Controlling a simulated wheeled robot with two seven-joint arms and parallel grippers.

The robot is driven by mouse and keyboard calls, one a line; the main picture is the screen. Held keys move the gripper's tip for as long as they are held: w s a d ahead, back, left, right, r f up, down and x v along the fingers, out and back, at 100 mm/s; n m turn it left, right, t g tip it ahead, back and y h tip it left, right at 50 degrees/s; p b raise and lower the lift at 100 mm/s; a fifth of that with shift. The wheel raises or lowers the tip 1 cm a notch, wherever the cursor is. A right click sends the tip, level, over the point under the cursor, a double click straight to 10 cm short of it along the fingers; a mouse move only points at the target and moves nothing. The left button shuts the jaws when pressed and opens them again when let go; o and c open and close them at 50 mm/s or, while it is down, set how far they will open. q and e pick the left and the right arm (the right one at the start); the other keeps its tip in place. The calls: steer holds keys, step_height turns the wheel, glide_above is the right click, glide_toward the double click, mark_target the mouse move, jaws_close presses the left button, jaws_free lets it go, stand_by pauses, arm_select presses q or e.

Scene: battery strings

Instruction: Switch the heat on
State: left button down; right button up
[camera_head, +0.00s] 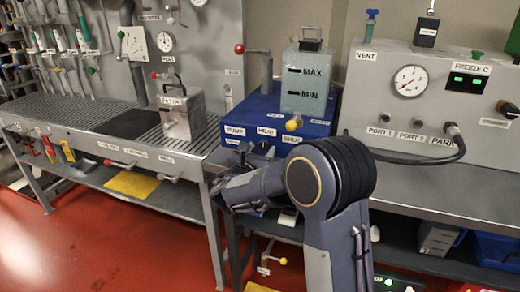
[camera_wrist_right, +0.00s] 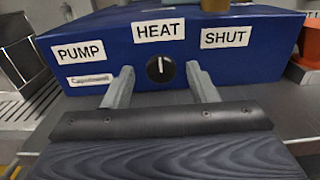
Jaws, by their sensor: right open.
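The black heat knob (camera_wrist_right: 160,69) sits on the front of a blue box (camera_wrist_right: 110,38), under the HEAT label (camera_wrist_right: 158,30). Its white mark points straight up. In the head view the blue box (camera_head: 258,107) stands on the grey bench, with the HEAT label (camera_head: 267,131) on its front. My right gripper (camera_wrist_right: 161,74) is open, one finger to each side of the knob in the wrist view. Its fingers do not appear to touch the knob. In the head view my right gripper (camera_head: 255,165) is just before the box, partly hidden by my arm. My left gripper is not in view.
PUMP (camera_wrist_right: 80,53) and SHUT (camera_wrist_right: 226,37) labels flank the knob. A grey MAX/MIN tank (camera_head: 305,80) stands on the box. A red-balled lever (camera_head: 239,48) rises at left. A gauge panel (camera_head: 435,90) stands right, and a metal canister (camera_head: 182,115) left.

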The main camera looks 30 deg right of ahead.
steer(key=shift+w+d, duration=0.3)
steer(key=shift+d, duration=0.15)
steer(key=shift+c, duration=0.2)
steer(key=c, duration=0.9)
steer(key=shift+f+m+b, duration=0.25)
steer(key=shift+m+b, duration=0.35)
steer(key=shift+b, duration=0.5)
steer(key=m+b, duration=0.4)
steer(key=b, duration=0.1)
steer(key=m+b, duration=0.4)
steer(key=b, duration=0.2)
steer(key=shift+s+d+f, duration=0.1)
steer(key=shift+s+f, duration=0.05)
steer(key=shift+r+m+b, duration=0.2)
steer(key=shift+m+b, duration=1.2)
steer(key=shift+b, duration=0.2)
